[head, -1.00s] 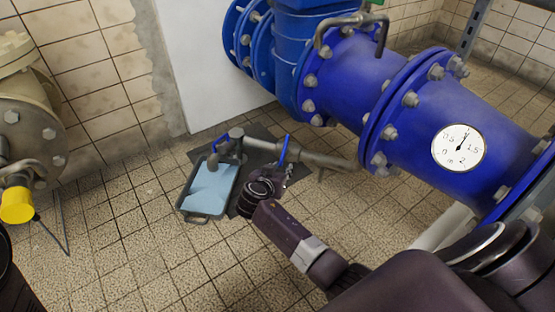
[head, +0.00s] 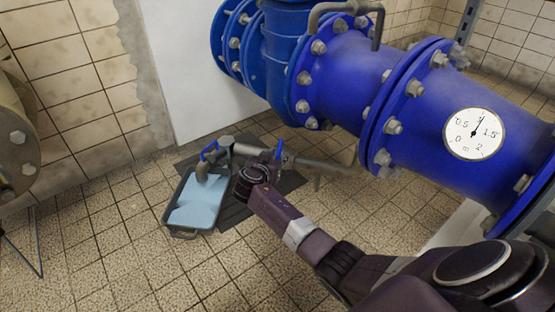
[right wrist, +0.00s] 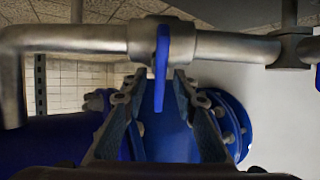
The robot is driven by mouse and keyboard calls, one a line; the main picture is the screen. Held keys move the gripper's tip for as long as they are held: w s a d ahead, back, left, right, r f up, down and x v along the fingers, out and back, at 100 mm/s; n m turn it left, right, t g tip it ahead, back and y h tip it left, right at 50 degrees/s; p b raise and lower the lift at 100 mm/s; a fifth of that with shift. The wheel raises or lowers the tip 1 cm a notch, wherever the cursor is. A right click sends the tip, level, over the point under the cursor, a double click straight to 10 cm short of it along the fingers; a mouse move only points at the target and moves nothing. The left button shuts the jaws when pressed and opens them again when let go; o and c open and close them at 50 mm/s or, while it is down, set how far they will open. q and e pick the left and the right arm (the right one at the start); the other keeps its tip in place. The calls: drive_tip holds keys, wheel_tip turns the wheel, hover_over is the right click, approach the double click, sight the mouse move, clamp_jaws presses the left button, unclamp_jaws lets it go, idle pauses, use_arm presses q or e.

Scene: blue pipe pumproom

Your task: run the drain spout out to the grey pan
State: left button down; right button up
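The grey pan (head: 180,234) lies on the floor and holds pale blue liquid. A grey drain pipe (head: 322,166) runs low from the right to a bent spout (head: 204,168), which appears over the pan's far end. One blue lever (head: 209,151) is by the spout; another blue lever (head: 279,151) is further right on the pipe. My right gripper (head: 262,165) is at the pipe, near this second lever. In the right wrist view its fingers (right wrist: 157,78) are spread, with a blue lever (right wrist: 161,55) between them, apart from both. My left gripper is out of view.
A large blue flanged pipe (head: 345,70) with a round gauge (head: 474,134) stands behind and right. A dark mat (head: 232,212) lies under the drain pipe. A beige flange (head: 14,145) is at the left. Tiled floor (head: 110,260) at the front left is clear.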

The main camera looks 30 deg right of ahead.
drive_tip(key=shift+c, duration=0.3)
clamp_jaws()
drive_tip(key=shift+r+n+y+p, duration=0.3)
drive_tip(key=shift+n+p, duration=0.6)
drive_tip(key=shift+p, duration=0.35)
drive_tip(key=shift+f+n+t+p, duration=0.1)
drive_tip(key=shift+n+t+p, duration=0.3)
drive_tip(key=shift+n, duration=0.1)
drive_tip(key=shift+f+n+y, duration=0.15)
drive_tip(key=shift+n+y, duration=0.15)
drive_tip(key=shift+n, duration=0.1)
drive_tip(key=shift+o, duration=0.3)
unclamp_jaws()
